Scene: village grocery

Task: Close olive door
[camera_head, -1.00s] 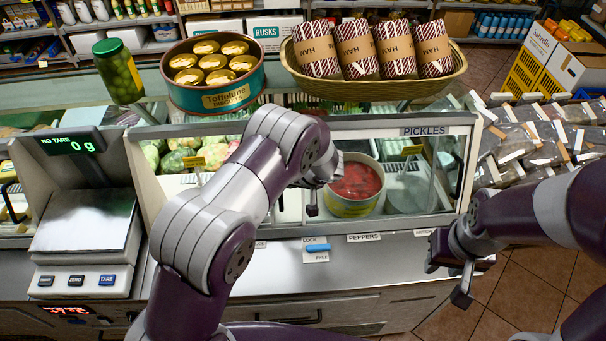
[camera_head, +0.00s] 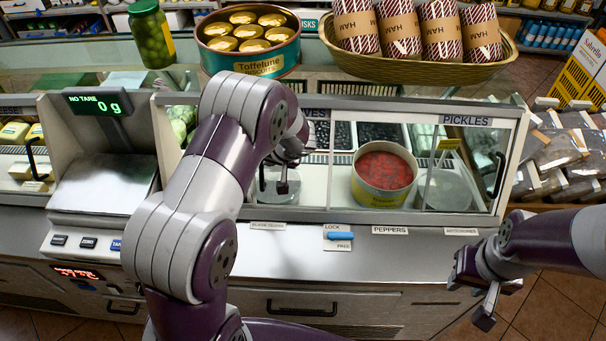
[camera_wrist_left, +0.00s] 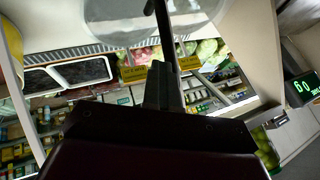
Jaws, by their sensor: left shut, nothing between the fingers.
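The counter case has glazed fronts; the olive door carries a label ending in "VES" (camera_head: 316,114), partly hidden by my left arm. The pane's exact edges are hard to make out. My left gripper (camera_head: 283,184) is in front of this glass, left of the red-filled tub (camera_head: 385,172), pointing down and shut with nothing held. In the left wrist view its shut fingers (camera_wrist_left: 163,85) are beside a thin dark bar (camera_wrist_left: 165,40), possibly a handle; contact cannot be told. My right gripper (camera_head: 477,291) is open and empty, low in front of the counter's right end.
The PICKLES pane (camera_head: 465,121) is at right with a dark handle (camera_head: 498,172). A blue lever (camera_head: 343,235) sits between LOCK and FREE labels. A scale (camera_head: 104,185) stands left. A tin (camera_head: 250,62), olive jar (camera_head: 151,38) and ham basket (camera_head: 420,67) stand on top.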

